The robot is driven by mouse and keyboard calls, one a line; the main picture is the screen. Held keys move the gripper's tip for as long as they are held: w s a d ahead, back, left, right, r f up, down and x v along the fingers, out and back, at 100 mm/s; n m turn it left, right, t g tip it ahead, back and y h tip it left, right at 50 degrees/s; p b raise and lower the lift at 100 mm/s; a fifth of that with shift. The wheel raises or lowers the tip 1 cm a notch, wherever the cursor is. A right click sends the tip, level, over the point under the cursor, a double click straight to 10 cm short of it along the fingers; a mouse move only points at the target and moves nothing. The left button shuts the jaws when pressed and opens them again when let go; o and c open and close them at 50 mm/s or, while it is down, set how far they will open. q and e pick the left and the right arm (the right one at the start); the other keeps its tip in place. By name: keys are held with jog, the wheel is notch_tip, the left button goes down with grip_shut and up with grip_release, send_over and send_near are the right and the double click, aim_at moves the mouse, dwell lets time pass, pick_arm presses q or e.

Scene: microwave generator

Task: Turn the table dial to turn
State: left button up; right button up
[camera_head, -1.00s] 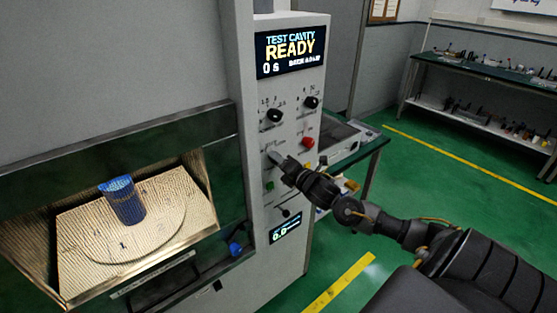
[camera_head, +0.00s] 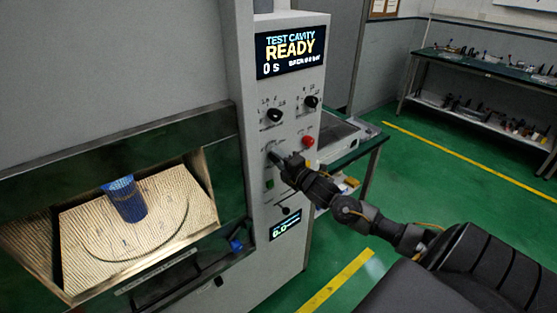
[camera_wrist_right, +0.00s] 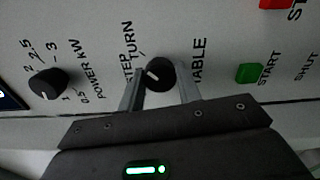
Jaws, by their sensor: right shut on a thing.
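The table dial (camera_wrist_right: 160,73) is a round black knob with a white mark, beside the printed words STEP, TURN and TABLE. Its mark points to the upper left, on the side of STEP and TURN; which one exactly I cannot tell. My right gripper (camera_wrist_right: 160,88) is shut on the dial, one grey finger on each side. In the head view my right gripper (camera_head: 276,157) is at the panel and covers most of the dial. My left gripper is not in view.
A green start button (camera_wrist_right: 249,73) sits beside the dial, and the power knob (camera_wrist_right: 48,83) is on the other side. A red button (camera_head: 308,141) is near my wrist. The cavity (camera_head: 205,180) holds a blue cup (camera_head: 125,200). The display (camera_head: 291,50) reads READY.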

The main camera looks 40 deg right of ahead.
jog(key=o, duration=1)
jog(key=s+b, duration=0.3)
jog(key=s, duration=0.7)
jog(key=shift+s+b, duration=0.3)
jog(key=shift+s, duration=0.1)
jog(key=shift+a, duration=0.1)
